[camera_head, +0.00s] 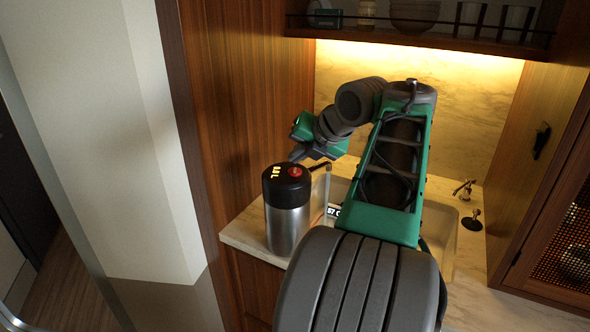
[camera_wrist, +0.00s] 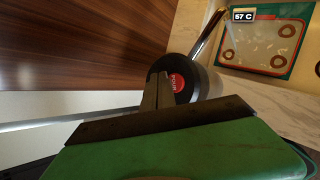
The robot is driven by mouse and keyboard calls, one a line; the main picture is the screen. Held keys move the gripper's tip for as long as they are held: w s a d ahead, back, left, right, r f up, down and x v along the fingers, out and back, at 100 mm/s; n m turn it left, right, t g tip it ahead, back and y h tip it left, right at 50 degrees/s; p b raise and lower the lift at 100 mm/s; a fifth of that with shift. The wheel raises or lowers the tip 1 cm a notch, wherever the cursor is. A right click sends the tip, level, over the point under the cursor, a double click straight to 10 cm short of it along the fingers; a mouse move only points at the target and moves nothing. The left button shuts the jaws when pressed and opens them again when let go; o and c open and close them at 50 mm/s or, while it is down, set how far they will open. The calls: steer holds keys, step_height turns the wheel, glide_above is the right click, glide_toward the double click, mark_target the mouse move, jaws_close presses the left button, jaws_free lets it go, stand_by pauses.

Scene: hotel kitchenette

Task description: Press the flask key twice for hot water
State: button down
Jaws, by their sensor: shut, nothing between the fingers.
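A steel flask (camera_head: 287,222) with a black lid stands upright at the left end of the counter. Its lid has a round red key (camera_head: 295,171) and lit yellow marks. In the wrist view the flask lid (camera_wrist: 193,97) shows from above, with the red key (camera_wrist: 177,83) marked with small lettering. My gripper (camera_head: 296,156) is shut and empty, just behind and above the lid. In the wrist view its fingertips (camera_wrist: 158,76) are beside the red key. I cannot tell whether they touch the lid. The flask handle (camera_head: 320,190) is at its right side.
A wooden wall (camera_head: 232,110) stands close on the left. A shelf (camera_head: 420,40) with cups hangs above.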

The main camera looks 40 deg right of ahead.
mark_target(298, 172)
steer(key=shift+r+p, duration=1.4)
steer(key=shift+r, duration=0.9)
